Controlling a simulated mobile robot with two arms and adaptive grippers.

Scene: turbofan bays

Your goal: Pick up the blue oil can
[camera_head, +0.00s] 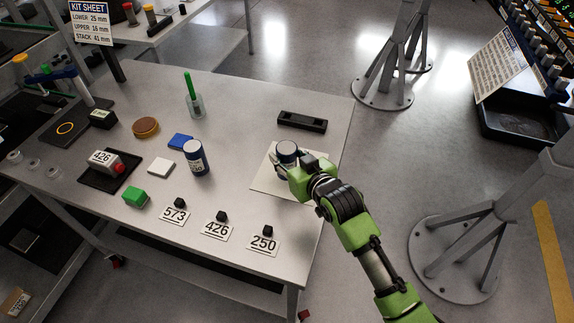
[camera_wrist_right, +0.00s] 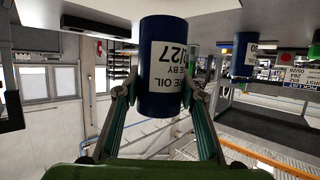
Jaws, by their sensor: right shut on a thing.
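My right gripper (camera_head: 284,163) is shut on a blue oil can (camera_head: 287,147) with a white label, over the pale square mat (camera_head: 262,181) on the table's right side. In the right wrist view the can (camera_wrist_right: 163,65) sits between both fingers (camera_wrist_right: 160,98), its label upside down. I cannot tell whether it touches the mat. A second blue can (camera_head: 195,158) stands upright on the table, left of the gripper; it also shows in the wrist view (camera_wrist_right: 243,54). My left gripper is not in view.
A black tray (camera_head: 302,121) lies behind the gripper. Number cards 573 (camera_head: 174,215), 426 (camera_head: 217,230) and 250 (camera_head: 264,243) lie along the front. Metal stands (camera_head: 383,92) are beyond the table.

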